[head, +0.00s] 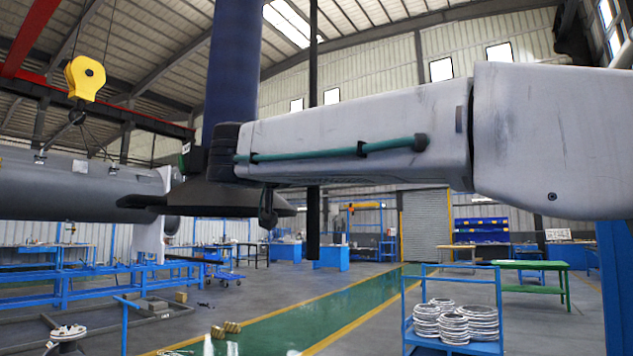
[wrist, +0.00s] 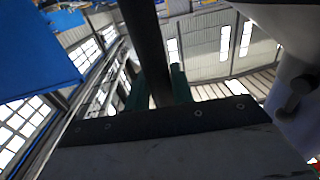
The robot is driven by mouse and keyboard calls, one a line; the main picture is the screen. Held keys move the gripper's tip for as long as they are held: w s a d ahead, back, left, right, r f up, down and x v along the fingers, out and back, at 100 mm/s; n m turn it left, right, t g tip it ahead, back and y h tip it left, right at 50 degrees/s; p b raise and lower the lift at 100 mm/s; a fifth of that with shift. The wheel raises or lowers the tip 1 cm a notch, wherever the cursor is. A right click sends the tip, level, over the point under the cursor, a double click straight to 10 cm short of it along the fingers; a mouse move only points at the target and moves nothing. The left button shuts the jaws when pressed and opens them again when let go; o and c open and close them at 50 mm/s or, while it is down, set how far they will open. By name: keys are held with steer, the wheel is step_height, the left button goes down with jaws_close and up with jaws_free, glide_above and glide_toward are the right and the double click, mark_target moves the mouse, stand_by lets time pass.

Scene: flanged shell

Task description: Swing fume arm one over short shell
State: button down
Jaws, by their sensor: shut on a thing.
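The fume arm shows in the head view as a thick blue vertical duct (head: 232,65) with a wide dark hood (head: 205,197) at its lower end. My gripper (head: 222,152) is at the hood, just above its flare, and its tips are partly hidden there. In the wrist view my gripper (wrist: 157,92) has its green fingers shut on a dark bar (wrist: 146,38), apparently the fume arm's handle. A grey shell (head: 70,190) lies horizontally at the left. The hood overlaps its right end in the picture; the gap in depth cannot be told.
A yellow crane hook (head: 85,78) hangs above the shell with slings. A dark vertical pole (head: 313,215) stands right of the hood. A blue cart (head: 452,340) with metal rings is front right. Blue benches (head: 90,292) line the left.

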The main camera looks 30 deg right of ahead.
steer(key=c, duration=1.3)
jaws_free()
steer(key=shift+d, duration=0.1)
steer(key=shift+o, duration=0.2)
steer(key=v, duration=0.8)
